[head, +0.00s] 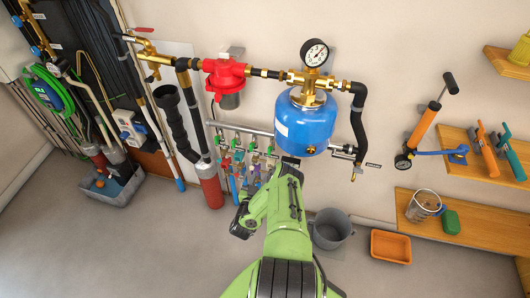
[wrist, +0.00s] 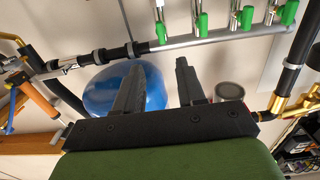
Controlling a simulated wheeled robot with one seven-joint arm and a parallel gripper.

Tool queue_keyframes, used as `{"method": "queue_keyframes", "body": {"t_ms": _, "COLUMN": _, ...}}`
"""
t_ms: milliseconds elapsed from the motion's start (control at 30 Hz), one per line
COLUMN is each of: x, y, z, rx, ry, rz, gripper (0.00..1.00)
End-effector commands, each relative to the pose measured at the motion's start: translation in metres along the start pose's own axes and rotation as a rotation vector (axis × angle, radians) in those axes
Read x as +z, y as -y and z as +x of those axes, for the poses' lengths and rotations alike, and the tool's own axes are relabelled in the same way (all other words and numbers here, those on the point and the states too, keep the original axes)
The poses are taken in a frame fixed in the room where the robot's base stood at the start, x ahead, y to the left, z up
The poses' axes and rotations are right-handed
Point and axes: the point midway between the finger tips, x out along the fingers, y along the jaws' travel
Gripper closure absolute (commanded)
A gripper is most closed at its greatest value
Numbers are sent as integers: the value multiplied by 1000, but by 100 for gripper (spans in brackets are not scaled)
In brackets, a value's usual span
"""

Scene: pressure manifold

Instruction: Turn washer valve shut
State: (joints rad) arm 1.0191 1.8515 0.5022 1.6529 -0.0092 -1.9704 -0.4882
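The manifold pipe (head: 250,131) on the wall carries several small valves with coloured handles (head: 238,157), mostly green at the top and red and blue lower down. Labels are too small to read, so I cannot tell which one is the washer valve. In the wrist view, several green-handled valves (wrist: 247,17) hang along the pipe at the top edge. My gripper (wrist: 160,62) is open and empty, its two dark fingers apart and clear of the valves. In the head view my gripper (head: 290,161) is just below the blue tank, right of the valves, its fingers mostly hidden.
The blue pressure tank (head: 304,122) with a gauge (head: 314,53) sits close above my gripper; it also shows behind the left finger in the wrist view (wrist: 101,97). A red filter housing (head: 224,76) is up-left. A grey bucket (head: 331,229) and orange bin (head: 391,246) stand on the floor.

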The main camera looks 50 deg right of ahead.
Motion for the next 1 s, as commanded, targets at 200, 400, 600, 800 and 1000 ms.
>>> {"method": "queue_keyframes", "body": {"t_ms": 200, "x": 10, "y": 1, "z": 11, "rx": 2, "ry": 2, "rz": 3, "gripper": 61}}
{"method": "queue_keyframes", "body": {"t_ms": 400, "x": 9, "y": 0, "z": 18, "rx": -3, "ry": 0, "rz": 2, "gripper": 61}}
{"method": "queue_keyframes", "body": {"t_ms": 600, "x": 3, "y": -1, "z": 46, "rx": -4, "ry": -9, "rz": -1, "gripper": 61}}
{"method": "queue_keyframes", "body": {"t_ms": 800, "x": 4, "y": 0, "z": 97, "rx": -5, "ry": -8, "rz": 0, "gripper": 61}}
{"method": "queue_keyframes", "body": {"t_ms": 1000, "x": 4, "y": 1, "z": 137, "rx": -7, "ry": -5, "rz": -1, "gripper": 61}}
